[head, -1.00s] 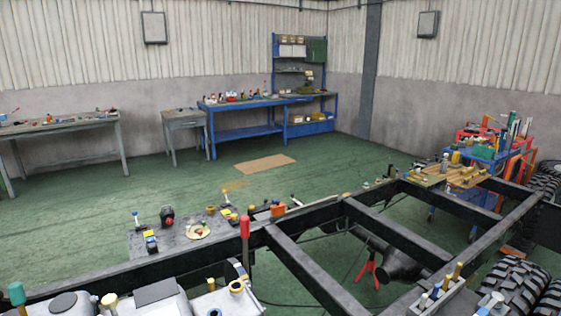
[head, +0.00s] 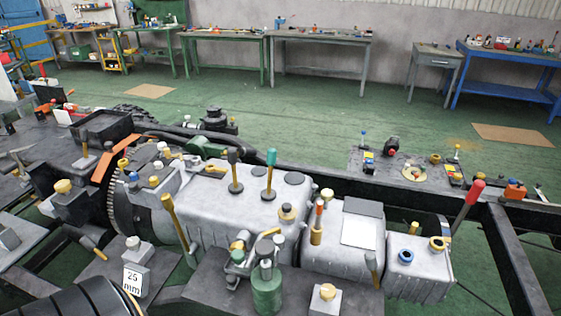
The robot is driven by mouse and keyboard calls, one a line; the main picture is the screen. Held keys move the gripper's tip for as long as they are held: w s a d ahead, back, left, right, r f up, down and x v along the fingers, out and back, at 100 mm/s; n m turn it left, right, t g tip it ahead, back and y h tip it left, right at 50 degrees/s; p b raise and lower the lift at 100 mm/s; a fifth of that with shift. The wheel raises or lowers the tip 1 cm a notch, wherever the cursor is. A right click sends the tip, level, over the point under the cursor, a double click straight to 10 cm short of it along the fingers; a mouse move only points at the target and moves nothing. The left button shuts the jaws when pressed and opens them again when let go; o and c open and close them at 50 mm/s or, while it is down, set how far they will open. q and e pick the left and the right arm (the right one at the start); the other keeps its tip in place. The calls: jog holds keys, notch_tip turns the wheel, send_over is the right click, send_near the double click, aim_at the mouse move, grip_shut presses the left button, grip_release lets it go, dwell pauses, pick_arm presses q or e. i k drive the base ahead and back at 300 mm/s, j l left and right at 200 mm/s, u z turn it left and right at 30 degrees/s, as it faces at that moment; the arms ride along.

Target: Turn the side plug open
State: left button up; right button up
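The grey gearbox housing (head: 260,215) lies across the middle of the head view, with several levers and knobs on it. I cannot tell for sure which part is the side plug. A brass-coloured fitting (head: 241,240) sits low on the near side of the housing, partly behind a grey-knobbed part. A blue ring (head: 409,256) and a brass ring (head: 437,244) sit on the smaller end housing (head: 418,272) to the right. Neither of my grippers shows in the head view.
A green cylinder (head: 266,290) and a block marked 25 mm (head: 136,281) stand in front of the gearbox. A red-handled lever (head: 468,205) rises at the right by the dark frame rail (head: 330,187). Workbenches line the back wall, with open green floor before them.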

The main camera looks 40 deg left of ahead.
aim_at(240, 244)
jog(key=u, duration=1.2)
